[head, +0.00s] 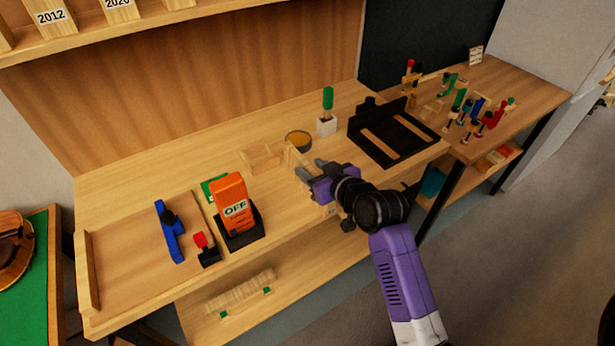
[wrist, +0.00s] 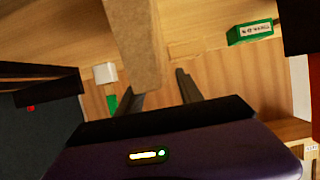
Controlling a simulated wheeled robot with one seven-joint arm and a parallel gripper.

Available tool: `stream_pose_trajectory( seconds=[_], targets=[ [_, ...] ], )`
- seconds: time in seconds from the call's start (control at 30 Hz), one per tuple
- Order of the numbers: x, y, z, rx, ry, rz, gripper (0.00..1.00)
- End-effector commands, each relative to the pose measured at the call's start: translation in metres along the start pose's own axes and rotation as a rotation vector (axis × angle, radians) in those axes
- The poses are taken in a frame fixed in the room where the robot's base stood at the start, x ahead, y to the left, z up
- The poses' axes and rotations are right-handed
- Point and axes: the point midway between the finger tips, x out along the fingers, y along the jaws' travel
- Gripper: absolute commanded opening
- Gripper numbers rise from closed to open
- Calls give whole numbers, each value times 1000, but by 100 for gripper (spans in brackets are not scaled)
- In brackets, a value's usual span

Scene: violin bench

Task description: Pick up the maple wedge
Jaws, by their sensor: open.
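A pale wooden piece (head: 296,158), which looks like the maple wedge, stands on the bench just beyond my gripper in the head view. In the wrist view a large tan wooden piece (wrist: 137,45), likely the same wedge, comes down from the top edge toward the gap between my fingers. Its full shape is cut off there. My gripper (head: 311,168) is open, with its two grey fingers apart over the bench. In the wrist view the fingers of my gripper (wrist: 158,88) lie on either side of the wood's lower end. I cannot tell whether they touch it.
A low wooden holder (head: 262,157) is left of the wedge. A bowl (head: 298,140) and a white block with a green-handled tool (head: 327,125) stand behind. An orange OFF bottle (head: 233,203) is at left, a black tray (head: 393,133) at right.

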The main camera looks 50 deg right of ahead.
Motion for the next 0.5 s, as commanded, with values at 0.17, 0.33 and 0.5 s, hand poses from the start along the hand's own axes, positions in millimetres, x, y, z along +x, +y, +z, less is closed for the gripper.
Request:
stream_pose_trajectory(
  seconds=[0.17,0.33,0.5],
  targets=[
    [0,0,0,0,0,0,26],
    [0,0,0,0,0,0,0],
    [0,0,0,0,0,0,0]
  ],
)
